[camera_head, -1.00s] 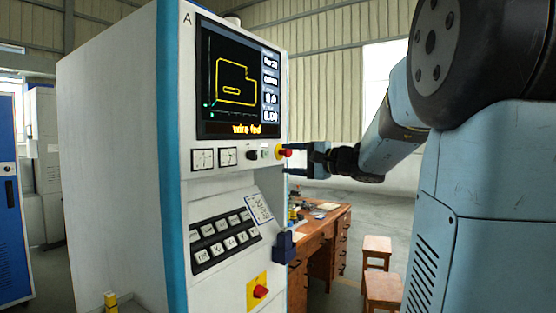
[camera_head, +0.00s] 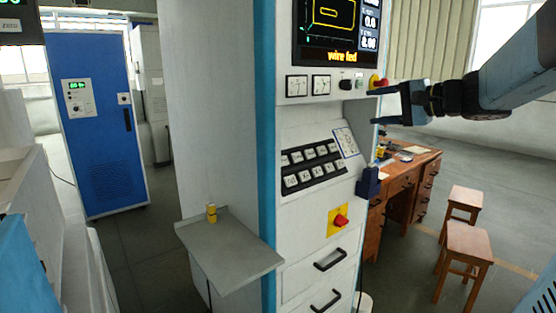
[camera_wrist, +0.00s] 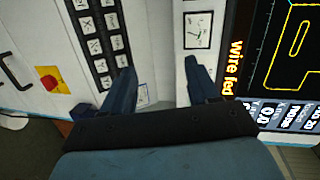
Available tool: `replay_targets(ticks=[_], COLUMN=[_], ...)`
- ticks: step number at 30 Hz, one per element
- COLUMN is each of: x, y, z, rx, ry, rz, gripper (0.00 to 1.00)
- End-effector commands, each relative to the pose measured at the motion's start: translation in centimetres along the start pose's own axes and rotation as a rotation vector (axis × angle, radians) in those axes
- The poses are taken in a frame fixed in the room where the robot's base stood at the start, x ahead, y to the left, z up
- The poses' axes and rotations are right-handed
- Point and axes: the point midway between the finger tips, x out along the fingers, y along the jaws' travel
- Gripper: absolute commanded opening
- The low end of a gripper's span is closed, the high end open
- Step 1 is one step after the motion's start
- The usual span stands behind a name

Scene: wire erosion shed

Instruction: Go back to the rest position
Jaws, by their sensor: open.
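My gripper (camera_head: 374,106) is at the right side of the white control cabinet (camera_head: 222,150) in the head view, level with the red knob (camera_head: 379,83) and just below it. Its two fingers are apart, with nothing between them. In the wrist view my gripper (camera_wrist: 161,80) is open in front of the cabinet's panel, with the key rows (camera_wrist: 101,38) beside one finger and a dial (camera_wrist: 197,30) beside the other. Whether a finger touches the panel cannot be told.
The screen (camera_head: 337,32) shows "wire fed". A grey side shelf (camera_head: 228,247) holds a small yellow item (camera_head: 211,212). A blue cabinet (camera_head: 93,125) stands at the left. A wooden desk (camera_head: 404,185) and two stools (camera_head: 467,245) stand at the right, with open floor around them.

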Motion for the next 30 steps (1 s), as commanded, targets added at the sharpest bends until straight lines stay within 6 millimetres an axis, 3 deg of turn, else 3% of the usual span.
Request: replay_targets(ticks=[1,6,13,21,30], x=[0.2,-0.2,-2.9,-7.5,-10.2], y=[0.9,5.0,10.6,15.7,17.6], z=[2.4,8.9,15.1,18.3,18.4], rx=[-0.033,-0.154,-0.371,-0.684,-0.893], ry=[-0.038,-0.14,-0.221,-0.231,-0.196], rz=[0.062,0.289,0.584,0.883,1.038], gripper=[0.6,0.6,0.6,0.6,0.6])
